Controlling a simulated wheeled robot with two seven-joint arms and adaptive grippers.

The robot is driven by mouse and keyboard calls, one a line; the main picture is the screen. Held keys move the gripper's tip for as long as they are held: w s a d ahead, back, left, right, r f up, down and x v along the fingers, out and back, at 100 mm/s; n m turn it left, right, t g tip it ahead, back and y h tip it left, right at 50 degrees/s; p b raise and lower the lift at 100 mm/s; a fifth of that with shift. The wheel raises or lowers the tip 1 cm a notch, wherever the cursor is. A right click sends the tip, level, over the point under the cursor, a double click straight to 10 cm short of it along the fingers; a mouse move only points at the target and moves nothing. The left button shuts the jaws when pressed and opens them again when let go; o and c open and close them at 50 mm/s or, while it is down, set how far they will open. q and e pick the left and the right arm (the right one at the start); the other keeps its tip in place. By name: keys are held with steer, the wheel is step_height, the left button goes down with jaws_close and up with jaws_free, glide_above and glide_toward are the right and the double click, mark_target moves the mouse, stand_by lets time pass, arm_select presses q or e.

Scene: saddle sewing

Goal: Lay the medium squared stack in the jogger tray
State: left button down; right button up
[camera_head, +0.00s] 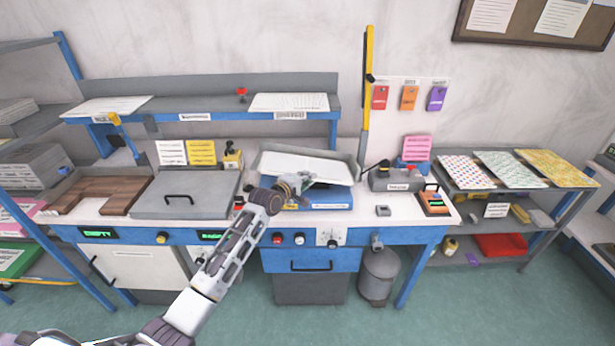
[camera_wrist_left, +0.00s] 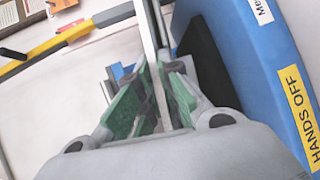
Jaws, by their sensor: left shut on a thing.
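The jogger tray (camera_head: 352,163) is a shallow grey tray, tilted on a blue base (camera_head: 325,198) at the middle of the bench. A white paper stack (camera_head: 305,165) shows over the tray's floor; I cannot tell how fully it rests there. My left gripper (camera_head: 300,182) is at the tray's front left edge. In the left wrist view its green-padded fingers (camera_wrist_left: 155,88) are shut on the thin white stack, seen edge-on (camera_wrist_left: 148,35). The blue base is close on the right there (camera_wrist_left: 235,60). My right gripper is not in view.
A grey flat-lidded box (camera_head: 185,192) and brown wooden boards (camera_head: 95,190) lie left of the tray. Paper lies on the raised shelf (camera_head: 290,102). A grey device (camera_head: 398,180) is at right, with some clear bench in front.

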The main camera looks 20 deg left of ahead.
arm_select(q)
steer(key=c, duration=1.5)
jaws_free()
steer(key=shift+f, duration=0.1)
steer(key=shift+v, duration=6.05)
